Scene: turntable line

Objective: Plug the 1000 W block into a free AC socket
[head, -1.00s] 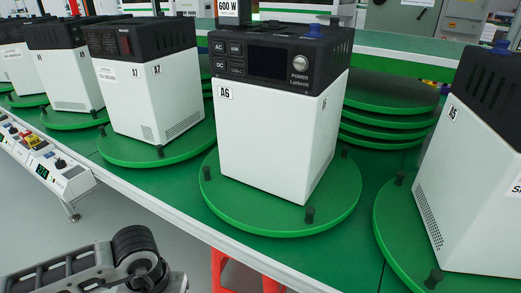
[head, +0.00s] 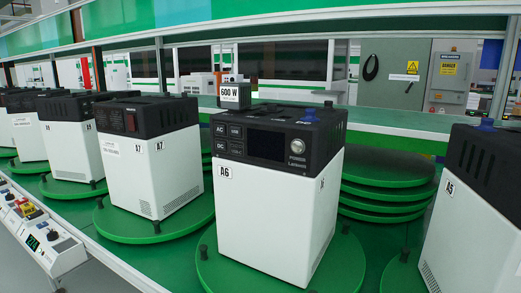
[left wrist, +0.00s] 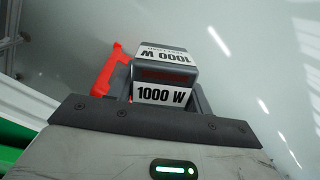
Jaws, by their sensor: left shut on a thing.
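The 1000 W block (left wrist: 162,72) is a grey box with white labels. It is held in my left gripper (left wrist: 165,98), seen in the left wrist view with bare floor beyond. In the head view, the power station A6 (head: 270,215) is a white box with a black top, standing on a green turntable. Its front panel (head: 262,142) has AC, USB and DC markings, a dark display and a round power knob. A 600 W block (head: 235,94) shows at its back edge; how it is held there is hidden. No AC socket is clearly visible. My right gripper is not in view.
Station A7 (head: 150,175) and several others stand left on green discs (head: 115,228); station A5 (head: 470,215) stands right. Stacked green discs (head: 390,200) lie behind A6. A control strip (head: 38,235) runs along the left front. A red object (left wrist: 110,73) shows beside the block.

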